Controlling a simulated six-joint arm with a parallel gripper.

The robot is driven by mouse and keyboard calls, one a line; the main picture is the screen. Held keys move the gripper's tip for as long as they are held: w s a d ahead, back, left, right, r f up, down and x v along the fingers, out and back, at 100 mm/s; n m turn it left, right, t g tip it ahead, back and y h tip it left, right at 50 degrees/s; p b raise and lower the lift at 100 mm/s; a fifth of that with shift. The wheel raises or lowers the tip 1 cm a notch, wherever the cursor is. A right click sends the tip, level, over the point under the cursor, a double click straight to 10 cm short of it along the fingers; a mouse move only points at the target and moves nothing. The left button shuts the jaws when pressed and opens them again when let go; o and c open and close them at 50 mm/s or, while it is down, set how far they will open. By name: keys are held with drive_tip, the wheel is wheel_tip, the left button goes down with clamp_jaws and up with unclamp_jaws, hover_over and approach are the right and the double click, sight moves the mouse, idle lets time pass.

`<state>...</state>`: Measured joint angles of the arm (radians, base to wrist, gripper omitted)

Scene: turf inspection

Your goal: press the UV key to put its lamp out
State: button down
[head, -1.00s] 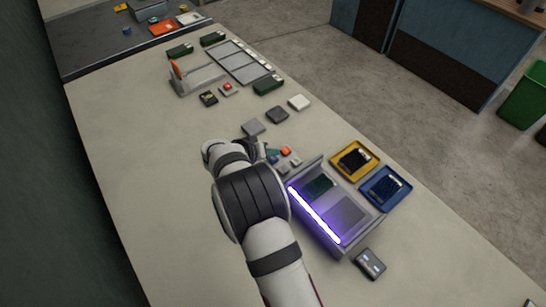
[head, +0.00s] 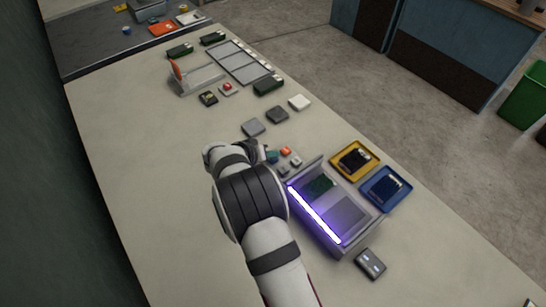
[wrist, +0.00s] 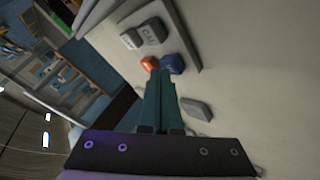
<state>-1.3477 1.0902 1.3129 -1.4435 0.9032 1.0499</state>
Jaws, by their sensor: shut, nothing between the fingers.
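The UV lamp is a bright violet strip (head: 315,215), lit along the near-left side of an open grey box (head: 345,250). Beside the box is a small group of keys: an orange key (head: 286,151), which also shows in the wrist view (wrist: 149,63), a blue key (wrist: 173,64) and two grey keys, one (wrist: 151,32) with dark lettering. I cannot read which is marked UV. My gripper (wrist: 160,75) is shut and empty. Its teal fingertips are close to the orange and blue keys; whether they touch is unclear. In the head view my arm partly hides the key area.
A yellow tray (head: 373,170) and a blue tray (head: 365,199) stand right of the box. A grey device (head: 370,263) lies in front. Flat grey blocks (head: 254,127) and a white one (head: 299,102) lie beyond the keys. The table's left side is clear.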

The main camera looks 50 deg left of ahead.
drive_tip(key=shift+f, duration=0.25)
idle(0.4)
drive_tip(key=shift+r, duration=0.75)
wheel_tip(320, 180, up, 6)
idle(0.5)
